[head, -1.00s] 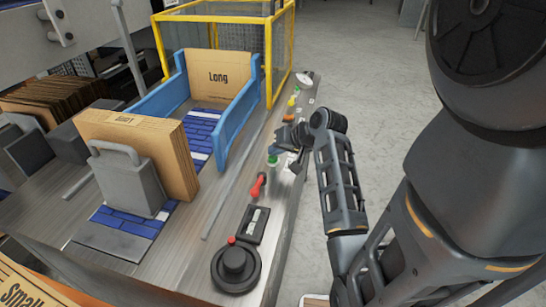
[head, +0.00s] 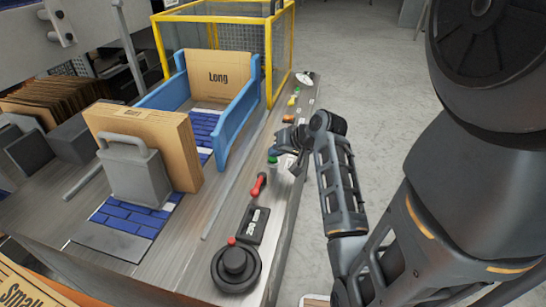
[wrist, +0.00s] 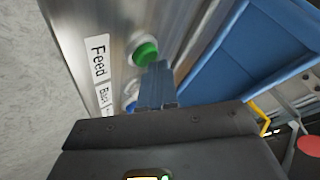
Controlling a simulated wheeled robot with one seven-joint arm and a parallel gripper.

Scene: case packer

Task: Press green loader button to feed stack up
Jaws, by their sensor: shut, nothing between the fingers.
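The green button (wrist: 145,52) sits in a pale ring beside a "Feed" label (wrist: 98,60) in the wrist view. It also shows in the head view (head: 272,159), on the panel along the machine's right edge. My gripper (wrist: 157,78) is shut and empty, its fingertips at the green button's edge and covering part of it; I cannot tell how far it is pressed. In the head view my gripper (head: 281,150) is just above the button. The stack of brown cardboard blanks (head: 181,150) stands upright on the blue belt, against a grey pusher (head: 136,177).
A blue button (wrist: 131,106) is beside the green one. A red handle (head: 258,186) and a black round knob (head: 236,266) lie nearer on the panel. Blue side rails (head: 238,118) flank a "Long" blank (head: 217,78), by a yellow guard frame (head: 268,55).

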